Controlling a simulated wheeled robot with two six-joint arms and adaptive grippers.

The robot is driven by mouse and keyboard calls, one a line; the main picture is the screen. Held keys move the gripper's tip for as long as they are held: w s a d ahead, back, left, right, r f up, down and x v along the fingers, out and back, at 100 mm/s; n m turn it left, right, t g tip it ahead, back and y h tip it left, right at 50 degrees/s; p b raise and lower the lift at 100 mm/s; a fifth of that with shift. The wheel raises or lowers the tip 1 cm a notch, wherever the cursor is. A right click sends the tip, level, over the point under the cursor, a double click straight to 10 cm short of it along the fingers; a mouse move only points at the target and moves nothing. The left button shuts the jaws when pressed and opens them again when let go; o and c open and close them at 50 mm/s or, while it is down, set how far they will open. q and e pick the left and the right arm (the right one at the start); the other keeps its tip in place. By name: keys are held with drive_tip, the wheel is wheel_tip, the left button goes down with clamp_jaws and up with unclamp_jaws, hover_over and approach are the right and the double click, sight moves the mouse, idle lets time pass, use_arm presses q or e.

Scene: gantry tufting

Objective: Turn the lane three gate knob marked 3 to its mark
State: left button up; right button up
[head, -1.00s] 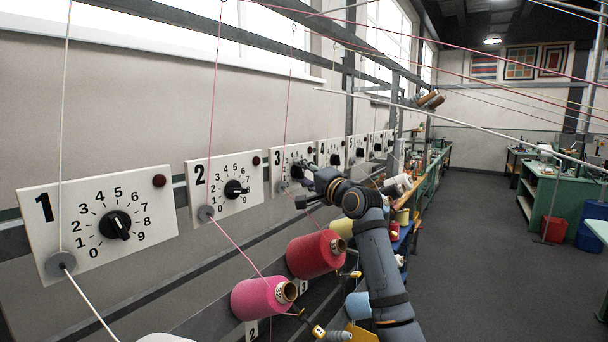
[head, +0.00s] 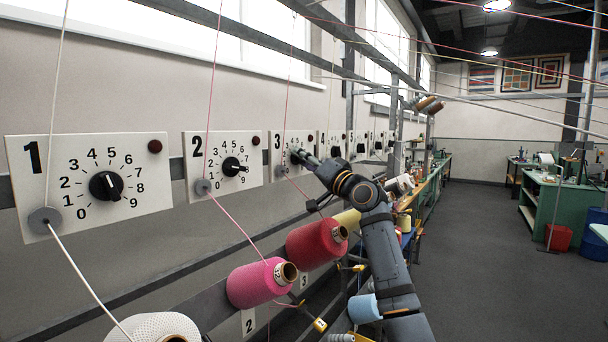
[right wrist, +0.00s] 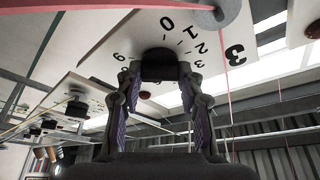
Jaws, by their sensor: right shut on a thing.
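The white plate marked 3 (head: 271,168) is on the wall rail in the head view, its dial partly hidden by my right gripper (head: 298,156). In the right wrist view the plate (right wrist: 105,28) appears upside down, with the digits 0, 1, 2, 3 and 9 readable. Its black knob (right wrist: 160,62) sits between the two fingers of my right gripper (right wrist: 160,76), which is shut on it. The knob's pointer and the mark it points to cannot be made out. My left gripper is not in view.
Plate 1 (head: 140,203) and plate 2 (head: 255,177) stand to the left, each with a black knob. A pink thread runs down at plate 3. Pink (head: 255,285) and red (head: 313,243) yarn cones sit below.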

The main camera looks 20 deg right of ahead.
drive_tip(key=shift+d+f+n+g+y+b, duration=0.15)
drive_tip(key=shift+n+y+b, duration=0.7)
drive_tip(key=shift+n, duration=0.7)
drive_tip(key=shift+a+n+g+y+b, duration=0.15)
drive_tip(key=shift+n+y+b, duration=0.5)
drive_tip(key=shift+n+b, duration=0.65)
drive_tip(key=shift+d+n, duration=0.1)
drive_tip(key=shift+n, duration=0.45)
drive_tip(key=o, duration=1.2)
drive_tip(key=shift+c, duration=0.2)
drive_tip(key=v, duration=1.2)
